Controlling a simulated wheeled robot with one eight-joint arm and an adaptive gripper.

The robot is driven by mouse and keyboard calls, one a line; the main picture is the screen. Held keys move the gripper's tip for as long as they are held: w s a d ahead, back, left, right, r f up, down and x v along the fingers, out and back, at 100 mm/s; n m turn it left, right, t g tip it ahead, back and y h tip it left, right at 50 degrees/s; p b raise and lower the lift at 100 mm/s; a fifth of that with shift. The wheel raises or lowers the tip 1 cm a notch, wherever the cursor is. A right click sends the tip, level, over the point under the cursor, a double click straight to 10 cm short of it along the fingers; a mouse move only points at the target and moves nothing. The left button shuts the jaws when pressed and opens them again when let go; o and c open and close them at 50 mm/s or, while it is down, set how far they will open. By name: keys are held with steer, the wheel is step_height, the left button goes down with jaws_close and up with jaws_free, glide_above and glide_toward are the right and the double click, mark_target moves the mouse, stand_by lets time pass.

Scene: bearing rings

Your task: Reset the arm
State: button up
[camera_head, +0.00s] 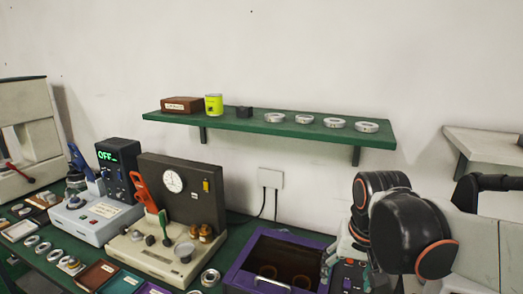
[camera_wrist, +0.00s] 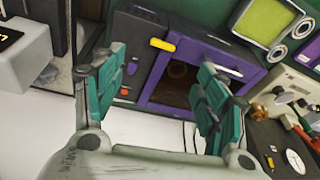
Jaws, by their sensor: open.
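My gripper (camera_wrist: 162,70) is open in the wrist view, its two teal padded fingers wide apart with nothing between them. Beyond the fingers is the purple-rimmed box (camera_wrist: 222,42) with a dark inside. In the head view my black and pale arm (camera_head: 405,230) stands at the right, beside the same purple box (camera_head: 240,262). The gripper is mostly hidden there behind the arm and the bottom edge. Ring shapes show dimly inside the box. Several metal bearing rings (camera_head: 335,123) lie on the green shelf, and one ring (camera_head: 210,277) lies left of the box.
A machine with a dial (camera_head: 190,180) and a device reading OFF (camera_head: 118,165) crowd the bench. A pale shelf (camera_head: 485,143) is at right.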

steer(key=s+d+n+t, duration=0.1)
steer(key=s+t, duration=0.3)
steer(key=s, duration=0.5)
steer(key=shift+s+r+n, duration=0.25)
steer(key=shift+r+n, duration=0.05)
steer(key=shift+n, duration=0.6)
